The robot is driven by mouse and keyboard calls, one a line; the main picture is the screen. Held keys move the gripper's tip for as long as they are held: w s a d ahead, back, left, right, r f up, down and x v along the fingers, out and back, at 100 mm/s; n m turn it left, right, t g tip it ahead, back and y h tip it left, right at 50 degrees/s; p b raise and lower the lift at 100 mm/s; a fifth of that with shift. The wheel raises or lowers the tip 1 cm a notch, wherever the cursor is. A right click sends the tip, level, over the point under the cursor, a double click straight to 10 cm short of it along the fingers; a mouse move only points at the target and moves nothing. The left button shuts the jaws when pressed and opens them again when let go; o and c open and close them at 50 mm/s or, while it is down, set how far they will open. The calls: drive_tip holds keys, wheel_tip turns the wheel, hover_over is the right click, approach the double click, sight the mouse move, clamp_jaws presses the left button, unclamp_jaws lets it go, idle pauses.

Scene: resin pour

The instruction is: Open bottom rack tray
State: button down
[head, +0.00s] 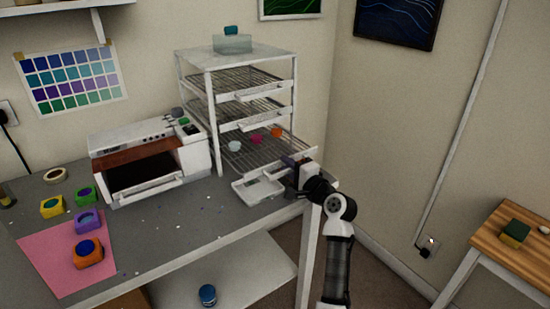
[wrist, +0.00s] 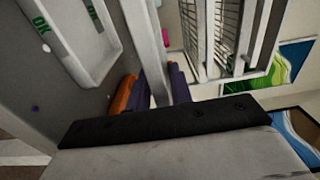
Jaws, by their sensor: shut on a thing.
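The white rack (head: 209,85) stands on the grey table with several wire trays stacked in it. The bottom tray (head: 268,166) sticks out of the front of the rack, further than the trays above it. Small pale blue, pink and orange pieces lie on its wires. My gripper (head: 292,162) is at the right part of its white front bar. In the wrist view, my gripper's orange and purple fingers (wrist: 152,88) are closed on either side of the white front bar (wrist: 148,50). The exact contact is partly hidden.
A shallow white tray (head: 245,188) lies on the table just below the bar; it also shows in the wrist view (wrist: 75,40). A white oven-like machine (head: 150,160) stands left of the rack. Colored moulds (head: 88,252) lie on the left.

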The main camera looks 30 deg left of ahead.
drive_tip(key=shift+v, duration=1.3)
drive_tip(key=shift+r, duration=0.15)
drive_tip(key=c, duration=1.4)
unclamp_jaws()
drive_tip(key=shift+c, duration=0.2)
drive_tip(key=shift+d, duration=0.1)
drive_tip(key=b+v, duration=0.3)
drive_tip(key=v, duration=1)
drive_tip(key=shift+d, duration=0.3)
